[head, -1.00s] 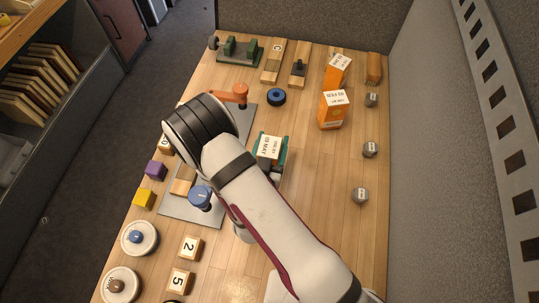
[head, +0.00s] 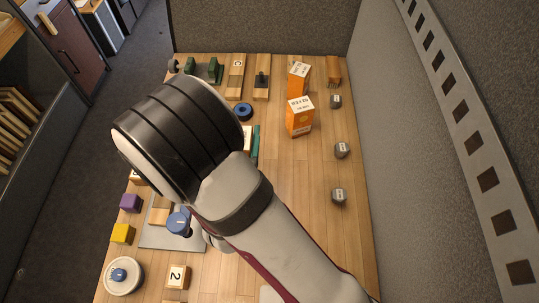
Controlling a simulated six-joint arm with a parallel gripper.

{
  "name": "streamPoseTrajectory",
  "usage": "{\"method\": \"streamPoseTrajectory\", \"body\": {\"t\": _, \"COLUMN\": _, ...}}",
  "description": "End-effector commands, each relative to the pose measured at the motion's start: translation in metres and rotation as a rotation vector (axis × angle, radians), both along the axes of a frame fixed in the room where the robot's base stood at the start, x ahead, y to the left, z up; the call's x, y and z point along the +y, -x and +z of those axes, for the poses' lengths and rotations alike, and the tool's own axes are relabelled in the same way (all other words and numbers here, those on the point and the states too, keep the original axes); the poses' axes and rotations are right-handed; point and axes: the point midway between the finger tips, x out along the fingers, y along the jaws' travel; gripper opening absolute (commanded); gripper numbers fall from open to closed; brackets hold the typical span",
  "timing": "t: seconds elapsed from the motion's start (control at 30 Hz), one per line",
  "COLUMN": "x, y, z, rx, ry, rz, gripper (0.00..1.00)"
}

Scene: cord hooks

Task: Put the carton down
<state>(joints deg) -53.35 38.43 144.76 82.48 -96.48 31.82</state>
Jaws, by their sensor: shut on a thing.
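My arm's thick black joint (head: 180,140) and white link fill the middle of the head view and hide my gripper's fingers. Just right of the black joint, a narrow pale, white-topped strip (head: 247,140) shows beside a teal edge (head: 256,146); the rest is covered, and I cannot tell how it is held. Two orange cartons with white printed tops stand upright at the back right: a nearer one (head: 300,119) and a farther one (head: 298,78). No gripper touches these two.
Grey hexagonal weights (head: 340,150) line the right side by the grey partition. A blue ring (head: 243,111), wooden blocks (head: 236,77) and a brush (head: 334,71) lie at the back. Purple (head: 131,203) and yellow (head: 122,234) cubes sit left. Bare wood (head: 292,190) lies right of the arm.

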Motion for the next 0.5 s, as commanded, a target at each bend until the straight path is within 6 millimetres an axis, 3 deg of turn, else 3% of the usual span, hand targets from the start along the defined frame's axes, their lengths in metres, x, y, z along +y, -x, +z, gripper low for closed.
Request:
{"method": "streamPoseTrajectory", "body": {"t": 0.17, "x": -0.034, "y": -0.017, "z": 0.004, "rx": -0.017, "ry": 0.005, "rz": -0.162, "gripper": 0.0}}
{"method": "streamPoseTrajectory", "body": {"t": 0.4, "x": -0.124, "y": -0.035, "z": 0.005, "rx": -0.019, "ry": 0.008, "rz": -0.593, "gripper": 0.0}}
{"method": "streamPoseTrajectory", "body": {"t": 0.5, "x": -0.15, "y": -0.033, "z": 0.003, "rx": -0.008, "ry": 0.001, "rz": -0.725, "gripper": 0.0}}
